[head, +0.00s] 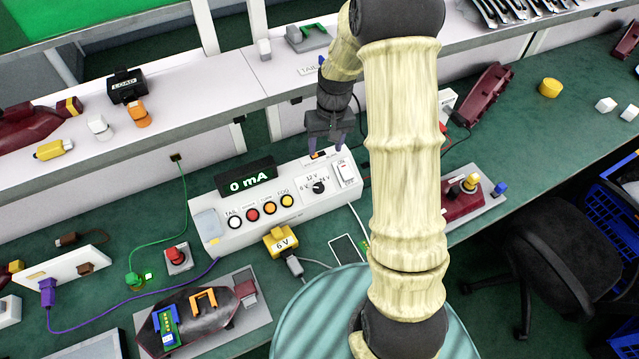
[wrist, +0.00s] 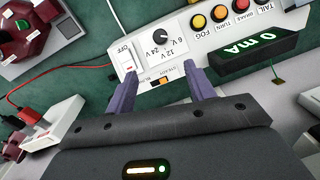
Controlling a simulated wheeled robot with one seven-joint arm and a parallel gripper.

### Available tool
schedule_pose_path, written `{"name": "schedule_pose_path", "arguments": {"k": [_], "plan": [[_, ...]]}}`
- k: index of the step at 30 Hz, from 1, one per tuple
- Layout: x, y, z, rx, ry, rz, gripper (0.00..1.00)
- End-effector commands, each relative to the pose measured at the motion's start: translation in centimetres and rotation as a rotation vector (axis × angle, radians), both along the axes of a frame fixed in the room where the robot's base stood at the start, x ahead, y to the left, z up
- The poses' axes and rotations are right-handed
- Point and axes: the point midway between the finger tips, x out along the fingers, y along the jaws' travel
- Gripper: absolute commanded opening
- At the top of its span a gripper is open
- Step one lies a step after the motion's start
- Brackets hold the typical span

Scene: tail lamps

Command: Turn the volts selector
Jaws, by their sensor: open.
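The volts selector (head: 319,187) is a small black knob on the white control box (head: 225,241), with 6 V, 12 V and 24 V marked around it. It also shows in the wrist view (wrist: 160,38), where its pointer direction is too small to tell surely. My gripper (head: 325,152) is above the back edge of the box, behind the knob. A white rocker switch (head: 345,170) sits right of the knob in the head view.
The box also carries a "0 mA" display (head: 247,182) and several coloured round buttons, including FOG (head: 287,200). A yellow 6 V block (head: 281,242) is in front. A lamp unit (head: 462,201) stands at right. A shelf (head: 215,92) runs behind.

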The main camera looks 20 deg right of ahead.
Motion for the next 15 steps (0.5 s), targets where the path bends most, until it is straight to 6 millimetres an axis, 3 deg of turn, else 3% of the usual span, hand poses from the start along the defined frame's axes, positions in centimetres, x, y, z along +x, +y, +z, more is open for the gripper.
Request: {"name": "schedule_pose_path", "arguments": {"k": [5, 15], "plan": [[-0.1, 0.2, -1.6, 0.001, 0.004, 0.0, 0.54], [-0.2, 0.8, -6.9, 0.001, 0.006, 0.002, 0.54]]}}
